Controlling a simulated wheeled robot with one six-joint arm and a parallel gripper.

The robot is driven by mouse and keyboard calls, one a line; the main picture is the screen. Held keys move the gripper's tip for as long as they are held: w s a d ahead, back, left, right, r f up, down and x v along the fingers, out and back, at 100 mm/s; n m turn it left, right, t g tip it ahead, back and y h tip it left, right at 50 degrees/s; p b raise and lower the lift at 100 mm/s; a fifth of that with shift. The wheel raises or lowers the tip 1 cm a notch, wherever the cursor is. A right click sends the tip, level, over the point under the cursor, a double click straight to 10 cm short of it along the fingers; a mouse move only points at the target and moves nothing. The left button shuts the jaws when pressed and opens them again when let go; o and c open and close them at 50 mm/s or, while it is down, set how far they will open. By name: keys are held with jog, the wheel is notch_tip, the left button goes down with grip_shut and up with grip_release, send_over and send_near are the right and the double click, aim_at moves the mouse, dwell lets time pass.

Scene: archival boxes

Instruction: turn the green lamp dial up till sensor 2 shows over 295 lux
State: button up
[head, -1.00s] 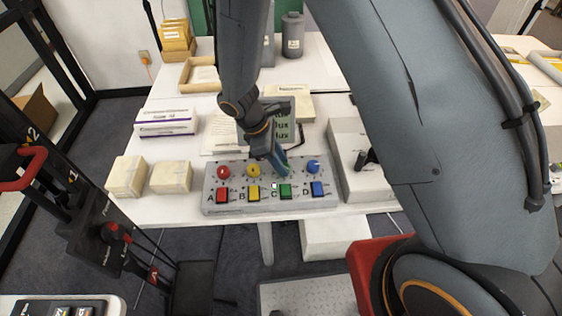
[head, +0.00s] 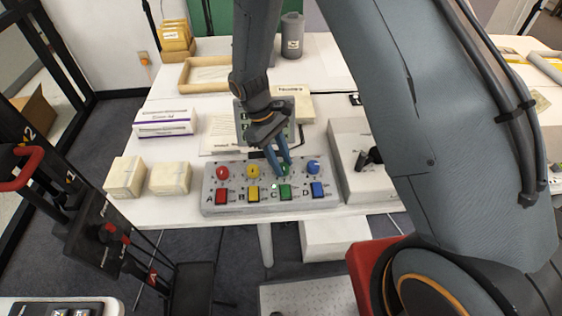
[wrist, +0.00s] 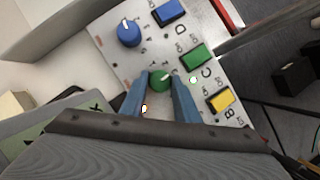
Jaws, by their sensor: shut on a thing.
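The green dial (wrist: 160,79) sits on the grey control panel (head: 210,196), above the green button (head: 285,192) marked C. My gripper (head: 284,165) reaches down from above, its two blue fingers on either side of the green dial and shut on it. In the wrist view my gripper (wrist: 163,88) has a finger on each side of the dial. A small light beside the green button (wrist: 197,57) is lit. A grey display (head: 241,121) stands behind the panel; my arm covers much of it and its reading cannot be read.
Red (head: 223,172), yellow (head: 253,171) and blue (head: 313,167) dials share the panel, with coloured buttons below them. A grey box with a black lever (head: 369,157) stands to the right. Two cream blocks (head: 170,178) lie to the left.

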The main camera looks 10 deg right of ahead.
jog(key=shift+m, duration=0.5)
jog(key=o, duration=1)
jog(key=shift+b+v, duration=1.15)
jog(key=shift+v, duration=2.8)
jog(key=shift+w+d, duration=0.1)
jog(key=shift+d, duration=0.1)
jog(key=s+d+r+m+t+y, duration=0.1)
jog(key=s+d+r+m, duration=0.2)
jog(key=d, duration=0.2)
jog(key=s+d+r+m+t+y, duration=0.1)
jog(key=s+d+r+m+t, duration=0.1)
jog(key=s+d+r, duration=0.1)
jog(key=s+d+r+m+t+y, duration=0.1)
jog(key=s+d+r+m, duration=0.1)
jog(key=s+d, duration=0.3)
jog(key=shift+s+d+r+m, duration=0.1)
jog(key=shift+d+r+m, duration=0.1)
jog(key=shift+d+m, duration=0.25)
jog(key=shift+d+r+m, duration=0.2)
jog(key=shift+d+m, duration=0.15)
jog(key=shift+d, duration=0.2)
